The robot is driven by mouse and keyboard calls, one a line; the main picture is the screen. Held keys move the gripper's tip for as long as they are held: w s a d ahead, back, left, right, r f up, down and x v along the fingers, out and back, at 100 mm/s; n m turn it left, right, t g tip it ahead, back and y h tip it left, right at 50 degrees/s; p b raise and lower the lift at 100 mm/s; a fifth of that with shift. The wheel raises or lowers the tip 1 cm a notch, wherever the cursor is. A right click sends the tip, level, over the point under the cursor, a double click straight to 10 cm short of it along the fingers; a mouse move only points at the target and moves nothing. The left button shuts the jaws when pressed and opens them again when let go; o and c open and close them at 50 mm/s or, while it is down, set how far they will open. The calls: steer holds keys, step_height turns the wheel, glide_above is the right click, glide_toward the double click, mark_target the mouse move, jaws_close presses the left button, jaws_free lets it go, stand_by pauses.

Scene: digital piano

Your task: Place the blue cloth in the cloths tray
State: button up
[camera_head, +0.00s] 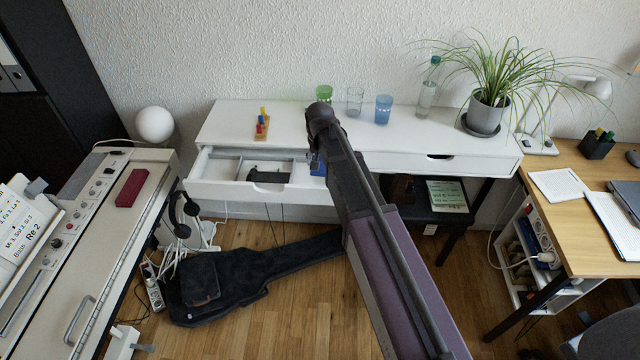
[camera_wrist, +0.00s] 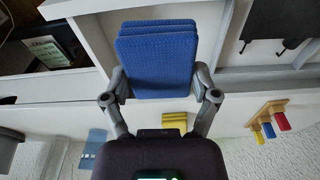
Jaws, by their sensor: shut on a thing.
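The blue cloth (camera_wrist: 155,62) looks like a folded, layered stack in the wrist view, between the two fingers of my gripper (camera_wrist: 160,84). My gripper is shut on it. In the head view my gripper (camera_head: 318,160) is mostly hidden behind my arm, with a bit of the blue cloth (camera_head: 317,168) showing at the right end of the open drawer (camera_head: 225,188). I cannot tell whether the cloth touches the drawer. Yellow folded pieces (camera_wrist: 174,120) lie beyond the gripper on the white desk top. I cannot make out a tray beneath them.
The white desk (camera_head: 440,145) carries a peg toy (camera_head: 262,125), a green cup (camera_head: 324,93), a clear glass (camera_head: 354,101), a blue glass (camera_head: 383,109), a bottle (camera_head: 428,88) and a potted plant (camera_head: 487,110). A dark object (camera_head: 268,175) lies in the drawer. The desk top's right half has free room.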

steer(key=b, duration=0.1)
glide_above(308, 178)
steer(key=f, duration=0.2)
steer(key=shift+s+n, duration=0.3)
steer(key=shift+f+b, duration=0.1)
steer(key=shift+b, duration=0.25)
step_height(308, 178, down, 6)
steer(key=b, duration=0.6)
steer(key=shift+f+b, duration=1.9)
steer(key=shift+f, duration=0.1)
steer(key=o, duration=0.9)
steer(key=shift+c, duration=0.2)
